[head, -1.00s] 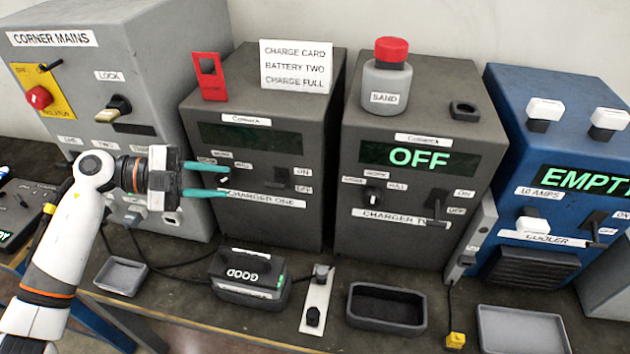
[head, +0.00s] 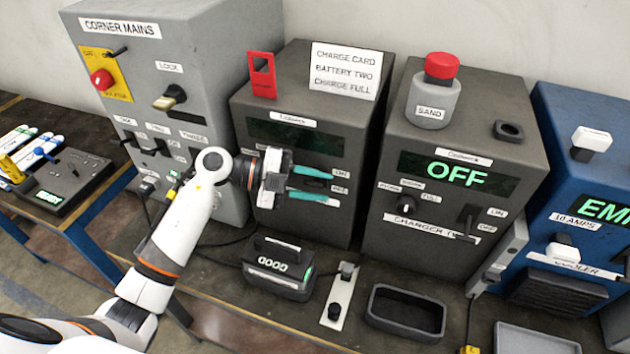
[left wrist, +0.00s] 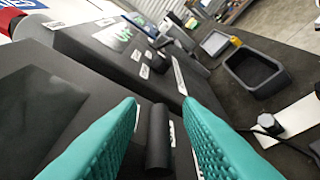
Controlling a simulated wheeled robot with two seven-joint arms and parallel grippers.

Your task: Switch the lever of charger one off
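Charger one (head: 345,222) is a dark box with a blank display (head: 290,137). Its ON label (head: 341,174) is above its OFF label (head: 339,190). My left gripper (head: 322,184) is at its front, with teal fingers pointing right at the lever. In the left wrist view the dark lever handle (left wrist: 158,140) stands between the two fingers of the left gripper (left wrist: 160,118). The fingers are apart, with gaps showing beside the handle. The gripper hides charger one's knob and part of its name label. My right gripper is not in view.
Charger two (head: 440,240), reading OFF, stands close on the right. The corner mains cabinet (head: 190,60) is on the left. A battery marked GOOD (head: 278,268) and an empty dark tray (head: 405,312) are on the bench below. A red-capped SAND bottle (head: 433,95) stands on charger two.

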